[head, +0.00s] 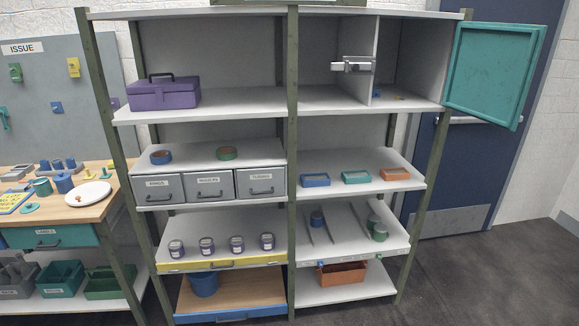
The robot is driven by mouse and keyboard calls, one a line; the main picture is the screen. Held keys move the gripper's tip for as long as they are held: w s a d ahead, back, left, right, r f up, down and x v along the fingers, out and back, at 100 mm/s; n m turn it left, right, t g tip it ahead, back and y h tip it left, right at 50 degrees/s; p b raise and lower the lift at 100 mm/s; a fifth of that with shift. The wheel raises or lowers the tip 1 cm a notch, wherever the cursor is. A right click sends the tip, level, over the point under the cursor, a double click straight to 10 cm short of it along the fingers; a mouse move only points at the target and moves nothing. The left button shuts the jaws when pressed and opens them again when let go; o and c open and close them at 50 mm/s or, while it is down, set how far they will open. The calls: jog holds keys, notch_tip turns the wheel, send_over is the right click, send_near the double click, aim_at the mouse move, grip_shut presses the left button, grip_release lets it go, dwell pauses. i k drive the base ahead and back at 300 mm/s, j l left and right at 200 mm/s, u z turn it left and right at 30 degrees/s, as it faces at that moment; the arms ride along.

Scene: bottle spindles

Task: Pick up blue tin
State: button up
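My gripper is not in view, and nothing touches the blue tin.
Several dark jars (207,245) with pale labels line the shelf to the left. Blue, green and orange trays (356,177) sit on the shelf above. An orange bin (341,273) is below. A teal door (492,75) stands open at upper right. Dark floor (450,285) is clear on the right.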

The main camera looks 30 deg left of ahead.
aim_at(63, 187)
jog(key=u, duration=2.5)
